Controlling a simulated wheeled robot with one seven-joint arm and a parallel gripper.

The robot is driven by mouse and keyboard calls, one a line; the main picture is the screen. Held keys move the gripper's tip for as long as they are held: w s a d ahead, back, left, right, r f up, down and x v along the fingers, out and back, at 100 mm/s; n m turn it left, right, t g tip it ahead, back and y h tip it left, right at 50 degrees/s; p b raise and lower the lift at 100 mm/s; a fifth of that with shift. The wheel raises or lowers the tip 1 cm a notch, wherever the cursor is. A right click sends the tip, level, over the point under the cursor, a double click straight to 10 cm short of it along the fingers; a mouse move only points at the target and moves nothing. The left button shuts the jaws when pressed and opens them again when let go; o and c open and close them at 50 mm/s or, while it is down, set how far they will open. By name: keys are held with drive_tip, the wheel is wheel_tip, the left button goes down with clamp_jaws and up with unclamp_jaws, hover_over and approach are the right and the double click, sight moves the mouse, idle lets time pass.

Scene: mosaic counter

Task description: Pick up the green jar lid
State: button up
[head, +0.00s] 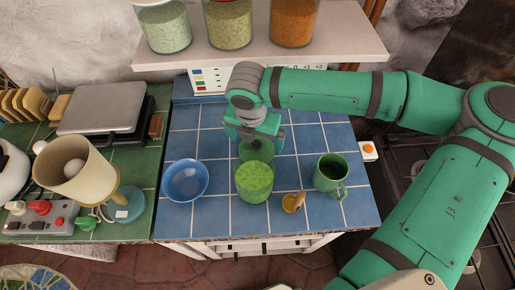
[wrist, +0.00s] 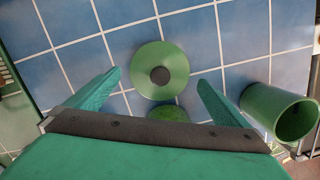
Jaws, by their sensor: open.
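The green jar lid (wrist: 160,70) is a flat round disc with a dark round knob. It lies on the blue tiles in the wrist view, just beyond the fingertips and between them. In the head view the lid (head: 257,150) is partly hidden under my gripper (head: 255,140), behind the green-filled jar (head: 254,183). My gripper is open and empty, with its fingers (wrist: 160,77) spread on either side of the lid's line. I see no contact with the lid.
A green mug (head: 330,175) stands at the right; a small wooden-handled item (head: 293,202) is near it. A blue bowl (head: 185,180) is at the left. In the wrist view a green rounded shape (wrist: 169,113) shows below the lid. A shelf (head: 345,42) with jars hangs behind.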

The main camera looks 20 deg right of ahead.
sight(256, 143)
drive_tip(key=shift+w+d+f, duration=0.1)
drive_tip(key=shift+d+f, duration=0.05)
drive_tip(key=shift+f, duration=0.65)
drive_tip(key=shift+w+d+f, duration=0.1)
drive_tip(key=shift+d+f, duration=0.05)
drive_tip(key=shift+f, duration=0.6)
drive_tip(key=shift+w, duration=0.1)
drive_tip(key=c, duration=0.9)
drive_tip(key=shift+w+a, duration=0.1)
drive_tip(key=shift+w, duration=0.05)
